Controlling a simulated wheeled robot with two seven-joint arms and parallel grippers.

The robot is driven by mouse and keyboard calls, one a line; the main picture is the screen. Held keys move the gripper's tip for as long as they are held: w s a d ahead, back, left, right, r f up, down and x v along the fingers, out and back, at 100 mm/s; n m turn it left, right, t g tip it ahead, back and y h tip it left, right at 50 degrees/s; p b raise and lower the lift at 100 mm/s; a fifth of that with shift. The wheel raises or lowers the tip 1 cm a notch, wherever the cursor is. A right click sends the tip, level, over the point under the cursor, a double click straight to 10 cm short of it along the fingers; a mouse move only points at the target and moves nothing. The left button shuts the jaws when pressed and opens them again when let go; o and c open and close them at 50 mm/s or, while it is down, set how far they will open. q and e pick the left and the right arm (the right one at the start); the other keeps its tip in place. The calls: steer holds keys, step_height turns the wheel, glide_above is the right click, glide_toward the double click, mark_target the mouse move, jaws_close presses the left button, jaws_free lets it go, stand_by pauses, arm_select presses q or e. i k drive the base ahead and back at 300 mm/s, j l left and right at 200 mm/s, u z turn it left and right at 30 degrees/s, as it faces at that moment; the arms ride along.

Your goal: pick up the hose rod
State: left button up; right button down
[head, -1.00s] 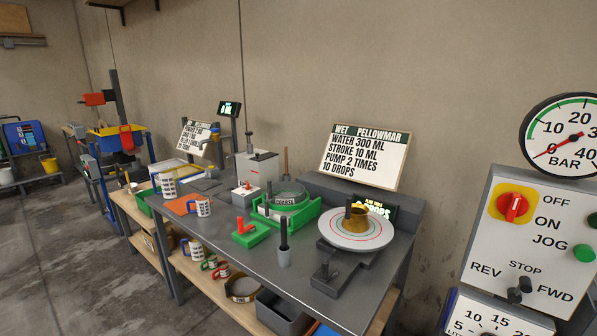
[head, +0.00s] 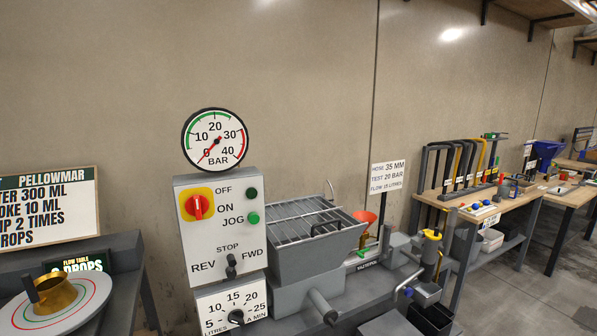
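I cannot tell for sure which thing is the hose rod. Several upright hooked bars or hoses (head: 461,165), black and yellow, stand in a row on a wooden-topped bench at the right. A sign (head: 388,177) reading "HOSE 35 MM, TEST 20 BAR" stands left of them, behind the pump machine. Neither of my grippers is in view.
A grey control box (head: 219,235) with a pressure gauge (head: 215,139) stands in the middle left. Beside it is a grey hopper with a grate (head: 312,262). A flow table with a brass cone (head: 58,295) is at far left. Open floor (head: 530,290) shows at lower right.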

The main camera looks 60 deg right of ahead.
mark_target(502, 175)
steer(key=z, duration=0.4)
steer(key=l+z, duration=0.15)
steer(key=z, duration=0.65)
steer(key=l+z, duration=0.15)
steer(key=z, duration=0.25)
steer(key=i+l+z, duration=0.15)
steer(key=l+z, duration=0.3)
steer(key=i+l+z, duration=0.15)
steer(key=l+z, duration=0.2)
steer(key=z, duration=0.15)
steer(key=i+l+z, duration=0.25)
steer(key=z, duration=0.2)
steer(key=i+l+z, duration=0.25)
steer(key=z, duration=0.25)
steer(key=i+l+z, duration=0.15)
steer(key=i, duration=0.5)
steer(key=i+l+z, duration=0.2)
steer(key=i, duration=0.5)
steer(key=i+l+u, duration=0.1)
steer(key=i+u, duration=0.25)
steer(key=i, duration=0.15)
steer(key=i+l+u, duration=0.25)
steer(key=i+u, duration=0.15)
steer(key=i+l+u, duration=0.35)
steer(key=i, duration=0.2)
